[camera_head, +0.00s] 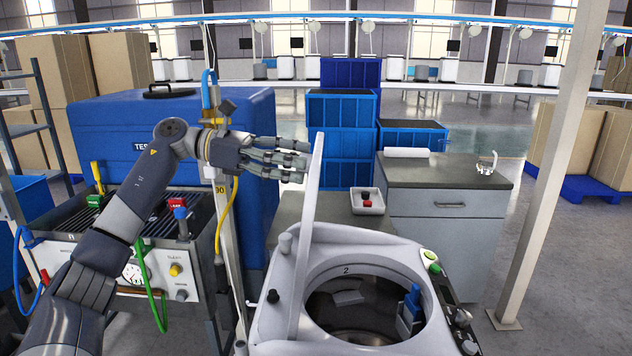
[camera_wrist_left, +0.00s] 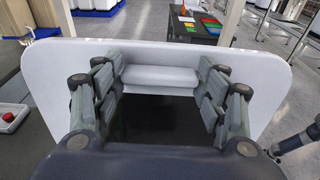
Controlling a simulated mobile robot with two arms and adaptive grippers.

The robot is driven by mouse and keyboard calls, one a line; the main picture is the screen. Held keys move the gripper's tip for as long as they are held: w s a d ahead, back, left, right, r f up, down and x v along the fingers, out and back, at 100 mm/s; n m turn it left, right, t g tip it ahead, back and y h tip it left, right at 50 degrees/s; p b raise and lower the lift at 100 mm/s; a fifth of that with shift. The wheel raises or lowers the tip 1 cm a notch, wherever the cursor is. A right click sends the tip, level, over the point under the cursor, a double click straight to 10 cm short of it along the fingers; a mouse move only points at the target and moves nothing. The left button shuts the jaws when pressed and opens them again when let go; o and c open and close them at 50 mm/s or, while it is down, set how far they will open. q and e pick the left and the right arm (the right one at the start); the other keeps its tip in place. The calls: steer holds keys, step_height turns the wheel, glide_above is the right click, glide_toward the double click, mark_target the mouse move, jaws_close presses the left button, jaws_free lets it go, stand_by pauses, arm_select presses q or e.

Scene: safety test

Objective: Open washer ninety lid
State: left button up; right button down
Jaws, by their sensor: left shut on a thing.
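The white washer (camera_head: 262,325) stands in the lower middle of the head view, with a round opening marked 2. Its lid (camera_head: 312,190) stands nearly upright on the left side of the opening, seen almost edge-on. In the left wrist view the lid (camera_wrist_left: 45,75) is a broad pale panel with a ledge across its middle. My left gripper (camera_head: 300,162) is at the upper left face of the lid, shut on it. In the wrist view the fingers of this gripper (camera_wrist_left: 158,76) lie on both sides of the ledge. The exact contact is partly hidden. My right gripper is not seen.
A blue item (camera_head: 410,303) is inside the drum. A white tray with red and black buttons (camera_head: 367,203) sits behind the washer. A grey cabinet (camera_head: 450,200) is at right. A tester bench (camera_head: 130,270) and a post (camera_head: 226,240) stand close at left.

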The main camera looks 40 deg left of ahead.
arm_select(q)
steer(key=shift+s+a+f+b, duration=0.2)
steer(key=shift+s+a, duration=0.15)
steer(key=shift+a, duration=0.15)
steer(key=shift+s+a+f+b, duration=0.15)
steer(key=shift+s+a, duration=0.15)
steer(key=shift+a, duration=0.2)
steer(key=o, duration=1.5)
steer(key=shift+a+r, duration=0.1)
steer(key=shift+a, duration=0.05)
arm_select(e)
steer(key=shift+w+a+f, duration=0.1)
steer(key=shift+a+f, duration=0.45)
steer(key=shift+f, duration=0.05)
arm_select(q)
steer(key=v, duration=1.2)
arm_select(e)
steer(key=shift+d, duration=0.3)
arm_select(q)
steer(key=shift+r, duration=0.1)
